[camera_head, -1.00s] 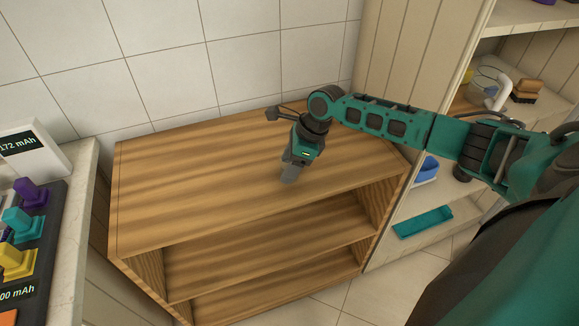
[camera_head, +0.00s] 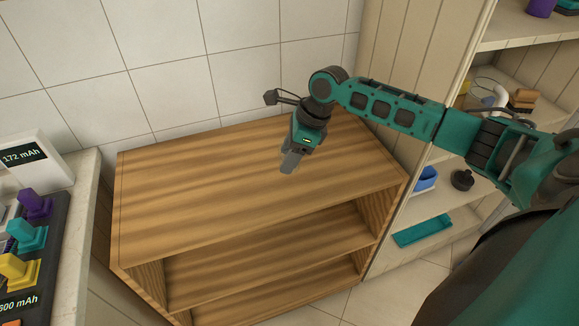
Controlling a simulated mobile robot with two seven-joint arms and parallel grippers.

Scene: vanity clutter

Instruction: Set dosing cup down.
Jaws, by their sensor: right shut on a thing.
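My right gripper (camera_head: 290,165) is above the bare wooden top (camera_head: 190,205) of the shelf unit, pointing down and a little tilted. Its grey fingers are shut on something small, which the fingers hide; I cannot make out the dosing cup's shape. From this angle I cannot tell how far the fingertips are above the wood. My left gripper is out of view.
The wooden top is clear on all sides of the gripper. A tiled wall (camera_head: 170,90) stands behind. At left is a counter with a coloured-peg device (camera_head: 35,235). At right, shelves hold a blue container (camera_head: 424,180) and a teal tray (camera_head: 422,228).

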